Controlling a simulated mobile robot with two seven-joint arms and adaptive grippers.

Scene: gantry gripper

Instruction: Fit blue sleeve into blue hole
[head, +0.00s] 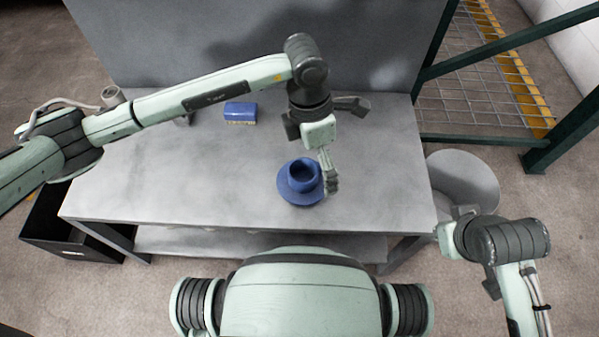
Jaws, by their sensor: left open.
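A blue ring-shaped piece (302,173), which looks like the sleeve, sits on or in a round blue base (299,199) on the grey table. Its dark opening faces up. I cannot tell from this view whether it is seated in the hole or only resting there. My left gripper (346,146) is open and empty, with its fingers spread wide. One finger points down just right of the blue piece; I cannot tell whether it touches. The other finger points to the right. My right gripper (455,225) is off the table's right edge, too unclear to read.
A blue brush (240,112) lies at the back of the grey table (200,190). A grey bin (465,175) stands right of the table. A black crate (65,245) is on the floor at left. A green rail (530,40) is at right. The table's left front is clear.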

